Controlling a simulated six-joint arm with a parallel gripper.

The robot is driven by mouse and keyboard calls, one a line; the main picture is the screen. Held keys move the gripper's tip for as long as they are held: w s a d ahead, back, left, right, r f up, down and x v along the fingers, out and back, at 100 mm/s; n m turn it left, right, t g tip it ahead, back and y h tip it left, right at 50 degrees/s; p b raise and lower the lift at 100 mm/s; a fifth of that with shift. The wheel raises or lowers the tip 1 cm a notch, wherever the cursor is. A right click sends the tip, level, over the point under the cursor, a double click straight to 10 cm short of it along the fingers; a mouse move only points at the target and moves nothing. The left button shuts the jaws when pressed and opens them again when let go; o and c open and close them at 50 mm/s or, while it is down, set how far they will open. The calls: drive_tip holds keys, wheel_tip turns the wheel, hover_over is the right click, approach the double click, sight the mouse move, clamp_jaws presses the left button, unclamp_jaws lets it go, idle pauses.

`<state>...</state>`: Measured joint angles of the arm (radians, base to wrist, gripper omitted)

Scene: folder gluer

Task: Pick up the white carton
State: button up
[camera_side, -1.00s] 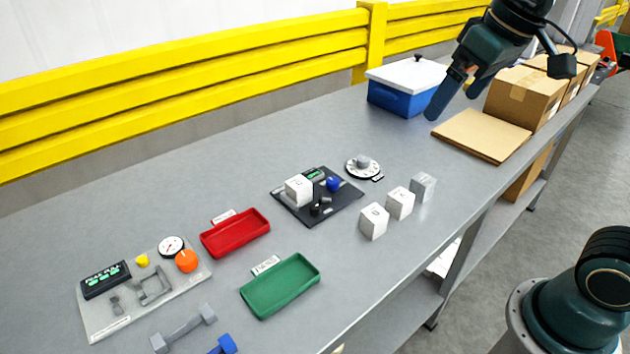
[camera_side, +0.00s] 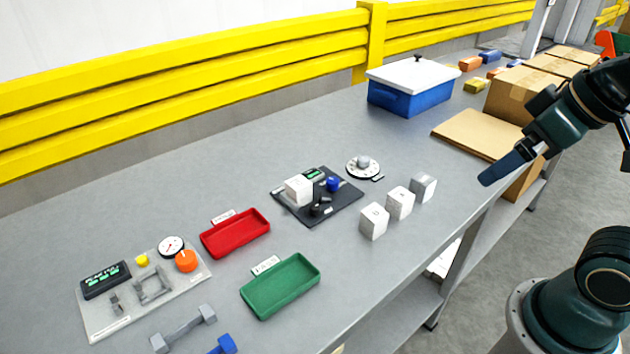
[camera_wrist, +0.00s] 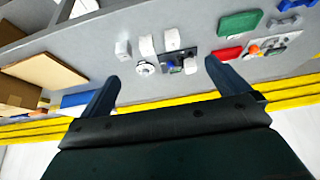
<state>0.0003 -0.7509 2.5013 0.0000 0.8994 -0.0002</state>
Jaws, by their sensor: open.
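Several small box-shaped cartons show. Two white cartons (camera_side: 374,221) (camera_side: 400,203) and a greyer one (camera_side: 423,187) stand apart in a row near the table's front edge. Another white carton (camera_side: 299,190) sits on a black device (camera_side: 345,206). I cannot tell which one the task means. In the wrist view the row shows as a white carton (camera_wrist: 172,40), another white carton (camera_wrist: 147,46) and the greyer one (camera_wrist: 122,50). My gripper (camera_side: 490,178) is open and empty, above the front edge, right of the row. Its two fingers show spread apart in the wrist view (camera_wrist: 162,72).
A red tray (camera_side: 235,238) and a green tray (camera_side: 280,290) lie left of the row. A round dial (camera_side: 363,167) stands behind it. A blue box with white lid (camera_side: 405,100), a flat cardboard sheet (camera_side: 475,135) and brown boxes (camera_side: 522,95) occupy the right.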

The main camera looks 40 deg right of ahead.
idle(0.3)
drive_tip(key=c, duration=0.7)
drive_tip(key=shift+w+r, duration=0.1)
